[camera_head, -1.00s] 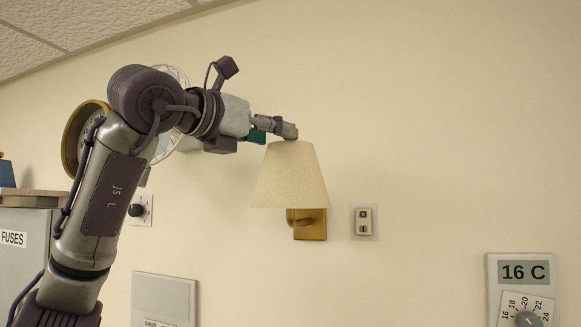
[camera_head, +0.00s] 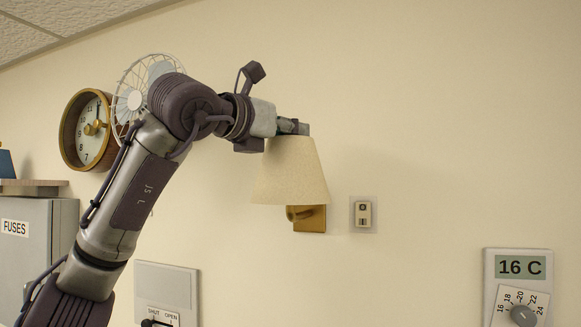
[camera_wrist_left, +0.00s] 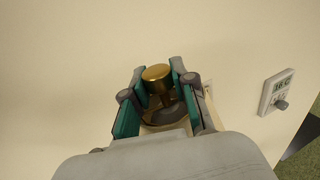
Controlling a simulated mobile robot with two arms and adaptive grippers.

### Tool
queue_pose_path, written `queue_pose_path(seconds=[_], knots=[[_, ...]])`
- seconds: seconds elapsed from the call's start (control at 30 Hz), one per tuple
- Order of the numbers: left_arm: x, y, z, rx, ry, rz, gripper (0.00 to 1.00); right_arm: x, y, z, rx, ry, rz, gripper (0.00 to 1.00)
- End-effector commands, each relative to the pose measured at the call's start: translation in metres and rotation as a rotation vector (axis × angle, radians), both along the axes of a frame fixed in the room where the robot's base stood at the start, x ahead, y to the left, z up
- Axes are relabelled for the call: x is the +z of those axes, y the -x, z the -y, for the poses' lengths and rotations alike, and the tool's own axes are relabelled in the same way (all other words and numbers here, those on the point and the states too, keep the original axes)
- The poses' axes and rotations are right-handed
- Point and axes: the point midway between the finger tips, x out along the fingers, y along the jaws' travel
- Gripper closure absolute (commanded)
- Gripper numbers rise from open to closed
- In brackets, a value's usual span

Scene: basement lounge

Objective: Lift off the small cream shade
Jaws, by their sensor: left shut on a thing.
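The small cream shade (camera_head: 291,172) sits upright on its brass wall bracket (camera_head: 312,217) in the head view. My left gripper (camera_head: 300,128) reaches in from the left to the top of the shade. In the left wrist view, its green-padded fingers (camera_wrist_left: 161,88) are shut on a brass knob (camera_wrist_left: 156,73), which appears to be at the shade's top. The shade itself is mostly hidden in that view. My right gripper is out of view.
A light switch (camera_head: 363,214) is on the wall right of the bracket. A thermostat (camera_head: 518,268) is at the lower right. A round clock (camera_head: 88,130), a wire-caged fan (camera_head: 130,100) and a fuse cabinet (camera_head: 30,255) are at the left. The wall above the shade is clear.

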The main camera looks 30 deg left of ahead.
Motion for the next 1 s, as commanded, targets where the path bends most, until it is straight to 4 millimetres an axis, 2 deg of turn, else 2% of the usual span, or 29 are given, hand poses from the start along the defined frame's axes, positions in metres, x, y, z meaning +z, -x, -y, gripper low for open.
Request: queue_pose_path(seconds=[0.33, 0.53, 0.8, 1.0], knots=[[0.0, 0.0, 0.0, 0.0, 0.0, 0.0, 1.0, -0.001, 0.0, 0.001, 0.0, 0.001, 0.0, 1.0], [0.006, 0.004, 0.002, -0.002, 0.001, 0.001, 1.0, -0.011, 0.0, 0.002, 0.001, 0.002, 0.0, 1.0], [0.068, 0.005, 0.003, -0.004, 0.002, 0.002, 1.0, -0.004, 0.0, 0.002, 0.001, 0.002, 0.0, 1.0], [0.107, 0.004, 0.002, -0.001, 0.001, 0.001, 1.0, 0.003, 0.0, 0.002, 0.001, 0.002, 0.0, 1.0]])
